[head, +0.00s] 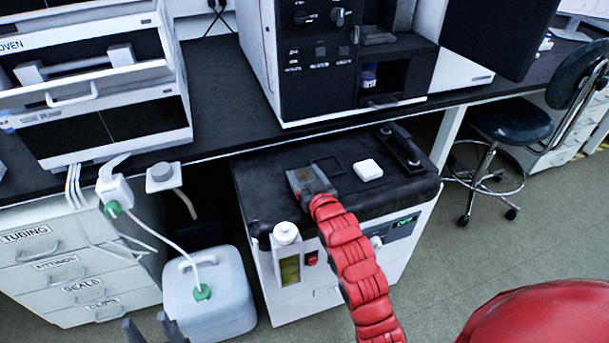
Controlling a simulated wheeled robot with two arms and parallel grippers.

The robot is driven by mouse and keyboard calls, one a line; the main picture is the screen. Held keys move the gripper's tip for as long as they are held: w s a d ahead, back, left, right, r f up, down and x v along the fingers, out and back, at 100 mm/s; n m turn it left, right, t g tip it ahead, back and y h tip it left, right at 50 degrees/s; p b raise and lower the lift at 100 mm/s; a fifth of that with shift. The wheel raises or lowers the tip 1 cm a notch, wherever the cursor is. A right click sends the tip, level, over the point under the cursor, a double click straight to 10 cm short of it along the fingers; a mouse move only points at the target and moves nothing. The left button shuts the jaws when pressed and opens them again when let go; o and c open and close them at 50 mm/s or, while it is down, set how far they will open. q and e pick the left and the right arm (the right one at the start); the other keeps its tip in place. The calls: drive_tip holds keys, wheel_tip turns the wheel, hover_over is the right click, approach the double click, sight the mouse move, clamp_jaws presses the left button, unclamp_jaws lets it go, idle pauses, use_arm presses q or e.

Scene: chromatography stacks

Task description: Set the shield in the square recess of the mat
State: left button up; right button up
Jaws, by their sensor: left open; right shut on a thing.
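The black mat (265,199) covers the top of a low white unit under the bench. A square outline, the recess (327,168), shows in it and looks empty. My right gripper (312,187), at the end of the red arm, is shut on a small grey square piece with a brownish middle, seemingly the shield (302,176). The piece is just left of and nearer than the recess; I cannot tell whether it touches the mat. My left gripper (151,327) is open and empty at the bottom edge, only its fingertips showing.
A white rounded block (368,170) and a black handled item (401,148) lie right of the recess. A white bottle (287,246) hangs at the unit's front. A jerrycan (213,300) with tubing stands left. The bench edge and dark instrument (315,50) overhang behind.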

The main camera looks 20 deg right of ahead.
drive_tip(key=o, duration=1.5)
drive_tip(key=shift+f, duration=0.1)
